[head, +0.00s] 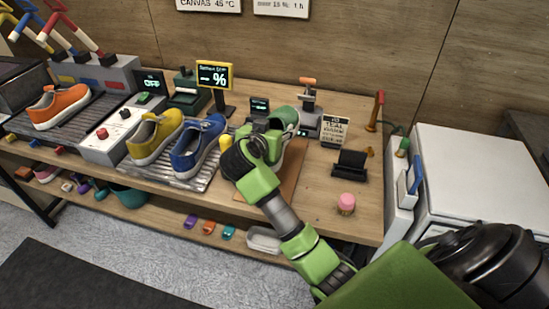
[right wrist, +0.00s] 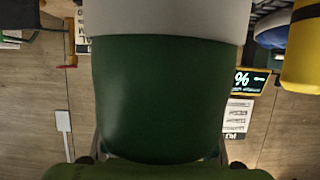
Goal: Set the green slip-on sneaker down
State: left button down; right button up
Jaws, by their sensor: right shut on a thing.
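The green slip-on sneaker (head: 284,120) shows in the head view just beyond my right gripper (head: 262,142), which is shut on it. My gripper and wrist hide part of the shoe, so I cannot tell whether its sole touches anything. A brown mat (head: 287,182) lies on the bench under and beside my arm. In the right wrist view the green sneaker (right wrist: 160,95) fills the middle, with a pale band along its top. My left gripper is not in either view.
A yellow sneaker (head: 155,137) and a blue sneaker (head: 198,146) stand on a ribbed rack (head: 190,181) to the left. An orange sneaker (head: 60,105) is on a belt at far left.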

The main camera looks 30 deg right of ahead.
notch_tip(320, 180, down, 8)
jog(key=shift+f, duration=0.25)
jog(key=o, duration=1.4)
jog(key=shift+f, duration=0.1)
jog(key=shift+c, duration=0.2)
jog(key=v, duration=1.2)
jog(key=shift+a, duration=0.1)
jog(key=shift+w, duration=0.1)
